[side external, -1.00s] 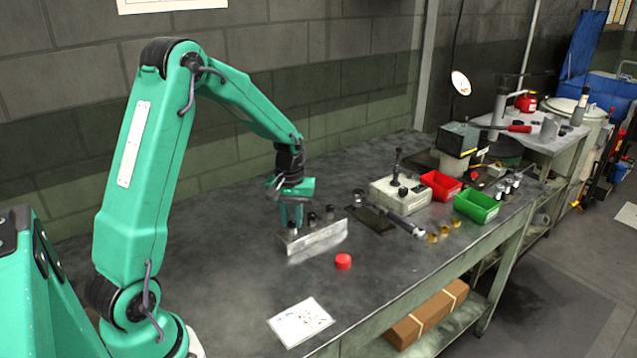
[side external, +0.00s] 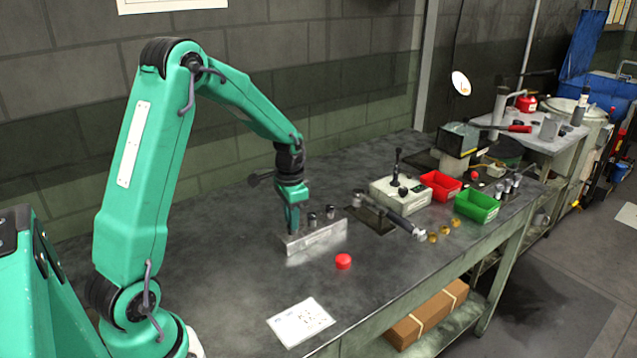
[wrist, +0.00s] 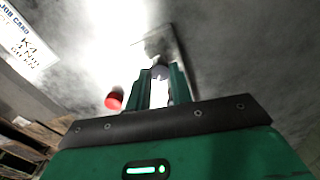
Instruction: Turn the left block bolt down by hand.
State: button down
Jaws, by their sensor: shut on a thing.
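The metal block (side external: 318,238) lies on the bench as a low bar, with dark bolts standing in a row along its top. My gripper (side external: 292,226) points straight down over the block's left end and is shut on the left bolt. In the side view its fingers hide that bolt. In the wrist view the bolt's dark head (wrist: 160,72) shows between my two fingertips. The middle bolt (side external: 312,220) and the right bolt (side external: 330,212) stand upright, clear of my fingers. How deep the left bolt sits cannot be seen.
A red cap (side external: 343,261) and a white card (side external: 301,322) lie in front of the block. To the right are a dark plate (side external: 372,220), a grey box with a lever (side external: 400,192), a red bin (side external: 440,186) and a green bin (side external: 477,206). The front bench top is mostly clear.

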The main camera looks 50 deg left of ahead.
jog(key=shift+r+m, duration=0.15)
jog(key=shift+m, duration=1.75)
jog(key=c, duration=1.2)
grip_release()
jog(key=shift+c, duration=0.2)
notch_tip(320, 180, up, 8)
